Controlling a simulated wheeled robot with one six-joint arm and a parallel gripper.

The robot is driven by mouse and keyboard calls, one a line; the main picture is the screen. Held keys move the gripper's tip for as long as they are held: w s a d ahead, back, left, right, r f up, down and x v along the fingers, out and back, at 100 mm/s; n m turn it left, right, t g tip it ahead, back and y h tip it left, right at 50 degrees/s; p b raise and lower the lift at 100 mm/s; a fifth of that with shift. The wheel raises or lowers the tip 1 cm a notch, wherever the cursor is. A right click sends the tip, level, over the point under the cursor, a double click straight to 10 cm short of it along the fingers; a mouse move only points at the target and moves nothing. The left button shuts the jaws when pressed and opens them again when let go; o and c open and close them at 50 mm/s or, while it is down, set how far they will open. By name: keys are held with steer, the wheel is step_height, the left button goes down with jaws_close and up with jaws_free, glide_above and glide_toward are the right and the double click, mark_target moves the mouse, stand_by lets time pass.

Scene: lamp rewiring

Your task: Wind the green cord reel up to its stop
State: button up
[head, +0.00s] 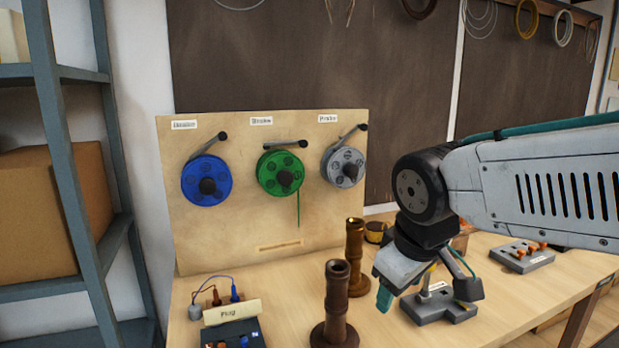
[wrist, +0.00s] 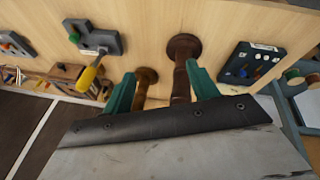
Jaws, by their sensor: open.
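The green cord reel (head: 279,173) is mounted on an upright tan board (head: 220,240), between a blue reel (head: 206,180) and a grey reel (head: 343,167). It has a dark hub knob and an arm above it ending in a dark knob (head: 302,143). A green cord (head: 298,209) hangs from its lower right side. My gripper (head: 425,289) is open and empty over the bench, low and to the right of the reels, apart from them. In the wrist view my gripper (wrist: 162,90) shows two spread green fingers; no reel is recognisable there.
Two turned brown posts, a nearer one (head: 336,305) and a farther one (head: 355,258), stand left of my gripper. A grey fixture (head: 440,304) lies beneath it. A plug box (head: 232,328) sits at the front left. A shelf rack (head: 60,150) borders the left side.

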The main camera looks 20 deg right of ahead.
steer(key=w+d+r+n+t+h, duration=0.1)
steer(key=w+d+r+n+t, duration=0.15)
steer(key=w, duration=0.45)
steer(key=w+d+r+n+t, duration=0.1)
steer(key=w+n+t, duration=0.1)
steer(key=w+n, duration=0.35)
steer(key=n+t+y, duration=0.6)
steer(key=n+y, duration=0.1)
steer(key=n, duration=1.1)
glide_toward(287, 179)
steer(key=w+f, duration=0.1)
steer(key=w, duration=0.2)
steer(key=x, duration=0.5)
steer(key=a+x, duration=0.1)
steer(key=x, duration=0.1)
steer(key=shift+w+r, duration=0.1)
steer(key=shift+r, duration=0.05)
steer(key=c, duration=1)
